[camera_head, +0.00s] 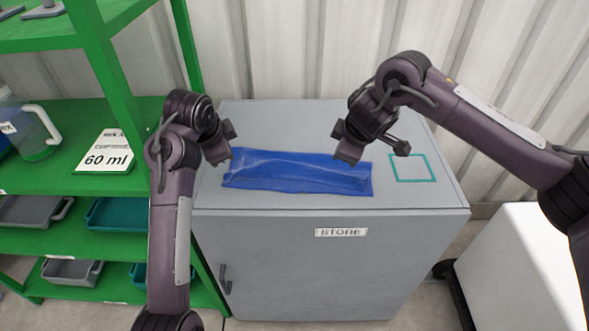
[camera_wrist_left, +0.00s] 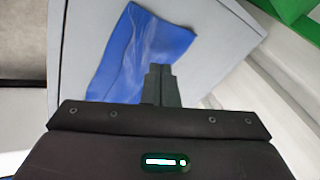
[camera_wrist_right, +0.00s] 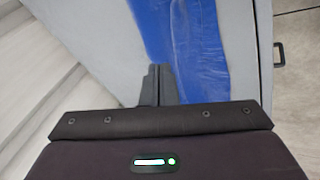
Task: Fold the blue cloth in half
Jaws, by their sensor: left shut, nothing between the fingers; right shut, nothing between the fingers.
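The blue cloth (camera_head: 298,174) lies on top of the grey cabinet as a long, narrow, wrinkled strip, with a raised ridge along its length. My left gripper (camera_head: 222,160) is shut and empty at the cloth's left end. In the left wrist view the shut fingers (camera_wrist_left: 160,84) show in front of the cloth (camera_wrist_left: 135,48). My right gripper (camera_head: 346,158) is shut and empty at the cloth's far edge near its right end. In the right wrist view the shut fingers (camera_wrist_right: 160,84) are beside the cloth (camera_wrist_right: 190,50). Whether either gripper touches the cloth I cannot tell.
The grey cabinet (camera_head: 330,265) carries a STORE label and has a teal square outline (camera_head: 412,168) on its top, right of the cloth. A green shelf rack (camera_head: 75,160) with a jug and trays stands at the left. A corrugated wall (camera_head: 300,50) is behind.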

